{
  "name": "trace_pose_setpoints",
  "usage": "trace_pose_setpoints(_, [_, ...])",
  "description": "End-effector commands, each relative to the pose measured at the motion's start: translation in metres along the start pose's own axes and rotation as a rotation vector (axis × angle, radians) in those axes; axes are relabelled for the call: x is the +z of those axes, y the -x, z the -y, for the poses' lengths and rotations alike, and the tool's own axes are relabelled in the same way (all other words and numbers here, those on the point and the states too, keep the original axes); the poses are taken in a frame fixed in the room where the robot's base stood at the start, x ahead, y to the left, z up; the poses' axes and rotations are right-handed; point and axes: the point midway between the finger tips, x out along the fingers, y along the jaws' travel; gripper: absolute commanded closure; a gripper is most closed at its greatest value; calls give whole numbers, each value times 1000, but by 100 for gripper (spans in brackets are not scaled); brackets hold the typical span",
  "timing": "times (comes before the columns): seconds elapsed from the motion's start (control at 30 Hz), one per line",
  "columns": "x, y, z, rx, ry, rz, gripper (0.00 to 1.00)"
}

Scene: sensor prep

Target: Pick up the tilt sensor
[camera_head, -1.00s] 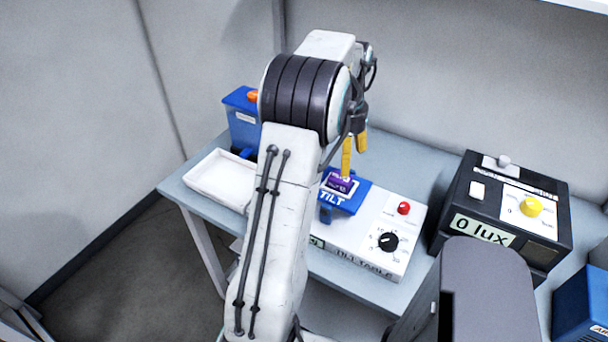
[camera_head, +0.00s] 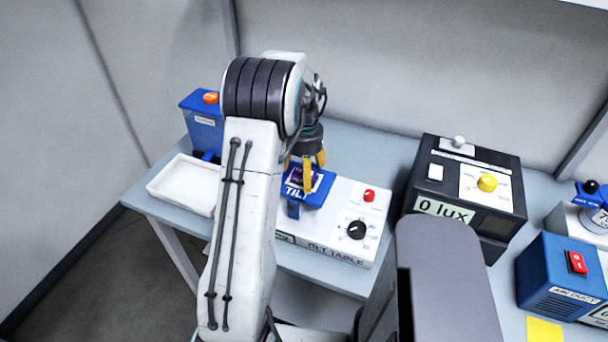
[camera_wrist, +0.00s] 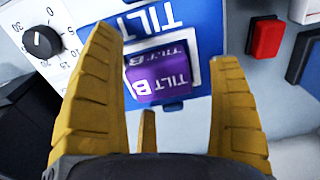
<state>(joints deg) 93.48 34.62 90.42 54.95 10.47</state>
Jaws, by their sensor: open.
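The tilt sensor (camera_wrist: 160,78) is a small purple block marked "TILT B" in the wrist view. It sits on the blue plate marked "TILT" (camera_wrist: 205,35) of the white tilt table (camera_head: 345,205). In the head view the sensor (camera_head: 300,177) is partly hidden by my gripper. My gripper (camera_head: 306,162) has yellow fingers and is over the blue plate. In the wrist view my gripper (camera_wrist: 165,75) is open, with the sensor showing between its fingers. I cannot tell how far the fingertips are above the plate.
A white tray (camera_head: 153,187) lies left of the arm, with a blue box (camera_head: 203,130) behind it. A black light box reading "0 lux" (camera_head: 447,208) stands right of the tilt table. A blue air duct unit (camera_head: 545,285) is at the far right.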

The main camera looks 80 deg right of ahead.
Motion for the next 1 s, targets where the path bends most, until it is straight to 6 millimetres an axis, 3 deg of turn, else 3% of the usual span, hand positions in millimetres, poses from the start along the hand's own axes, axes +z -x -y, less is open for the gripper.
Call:
trace_pose_setpoints(0.23, [0,-1,0,0,0,0,17])
trace_pose_setpoints(1.0, [0,-1,0,0,0,0,85])
